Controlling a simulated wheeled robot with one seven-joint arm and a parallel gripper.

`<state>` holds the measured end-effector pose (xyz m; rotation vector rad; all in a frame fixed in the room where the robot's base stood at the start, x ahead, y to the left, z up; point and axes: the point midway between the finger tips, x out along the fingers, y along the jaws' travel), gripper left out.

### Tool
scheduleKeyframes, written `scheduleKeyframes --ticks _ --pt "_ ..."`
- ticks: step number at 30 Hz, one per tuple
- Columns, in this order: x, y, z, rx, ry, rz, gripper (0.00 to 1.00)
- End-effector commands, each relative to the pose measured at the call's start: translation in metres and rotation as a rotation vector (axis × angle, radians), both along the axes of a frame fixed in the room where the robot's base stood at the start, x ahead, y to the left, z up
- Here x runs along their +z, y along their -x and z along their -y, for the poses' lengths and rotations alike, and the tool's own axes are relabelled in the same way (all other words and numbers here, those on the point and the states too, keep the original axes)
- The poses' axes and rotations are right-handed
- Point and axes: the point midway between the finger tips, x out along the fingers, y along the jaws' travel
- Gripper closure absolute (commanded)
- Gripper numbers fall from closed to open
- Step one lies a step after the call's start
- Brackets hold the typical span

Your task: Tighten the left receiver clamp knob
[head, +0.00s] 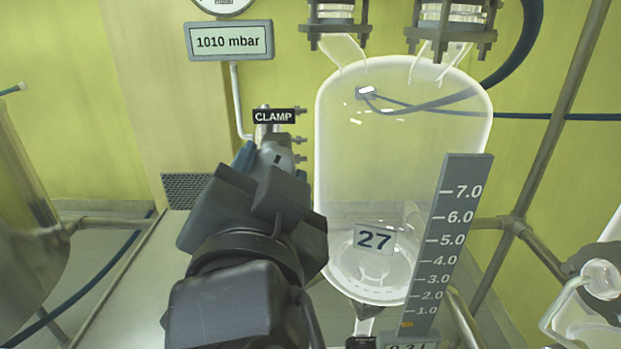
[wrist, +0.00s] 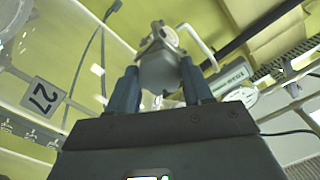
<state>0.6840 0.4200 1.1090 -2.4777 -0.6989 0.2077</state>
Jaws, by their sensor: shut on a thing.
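The clamp knob (wrist: 158,68) is a grey part seen in the wrist view, between the two dark fingers of my gripper (wrist: 160,85). The gripper is shut on it. In the head view my arm and gripper (head: 262,165) reach up to the spot just below the black CLAMP label (head: 274,116). The knob itself is mostly hidden there behind the gripper. The glass receiver (head: 400,130), with a number 27 tag (head: 375,239), stands just right of the gripper.
A grey scale plate (head: 450,240) stands in front of the receiver. A pressure display (head: 229,41) reading 1010 mbar hangs at the upper left. Metal frame rods (head: 545,130) and a glass valve (head: 600,280) are at the right. A large vessel (head: 30,210) is at the far left.

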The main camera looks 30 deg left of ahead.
Motion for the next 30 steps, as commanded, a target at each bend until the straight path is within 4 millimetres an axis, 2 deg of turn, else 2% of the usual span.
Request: scheduleKeyframes --ticks 1,4,30 --pt "-0.0055 0.0001 -0.0004 -0.001 -0.032 -0.027 0.80" --pt "-0.0060 0.0002 -0.0005 -0.001 -0.113 -0.078 0.80" --pt "-0.0047 0.0006 -0.0013 -0.001 -0.770 -0.481 0.80"
